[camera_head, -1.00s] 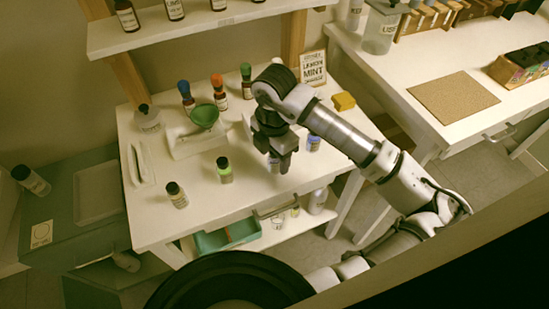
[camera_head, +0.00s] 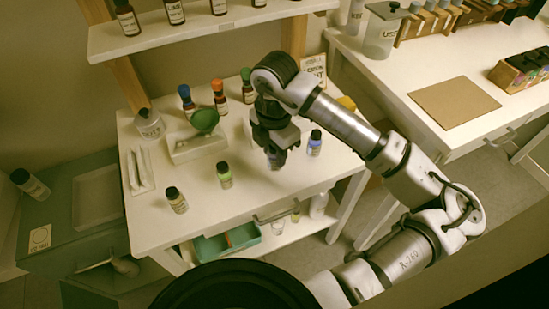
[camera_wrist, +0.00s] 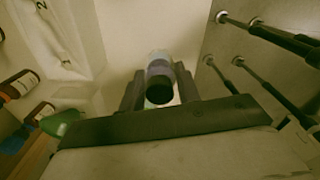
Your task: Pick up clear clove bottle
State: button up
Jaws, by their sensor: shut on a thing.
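My gripper (camera_head: 277,150) is over the white table, shut on a small clear bottle. In the wrist view the bottle (camera_wrist: 159,66) stands between the two fingers, with a dark round cap toward the camera and a bluish-grey band beyond it. Its label cannot be read, and the fingers hide its sides. In the head view its lower end (camera_head: 274,164) shows just under the fingers; I cannot tell whether it touches the table.
A dark-capped bottle (camera_head: 176,201) stands at the table's (camera_head: 220,225) front left. Blue-, orange- and green-capped amber bottles stand behind, near a green funnel (camera_head: 205,121). A shelf (camera_head: 200,33) with bottles is above the back. The front middle of the table is clear.

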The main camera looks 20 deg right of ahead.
notch_tip(320, 180, up, 23)
jog(key=p, duration=0.1)
dwell(0.4)
jog(key=shift+f, duration=0.15)
jog(key=o, duration=0.4)
jog(key=shift+c, duration=0.2)
jog(key=c, duration=0.4)
jog(key=shift+r, duration=3.15)
jog(key=shift+c, duration=0.2)
notch_tip(320, 180, down, 6)
jog(key=shift+f, duration=0.15)
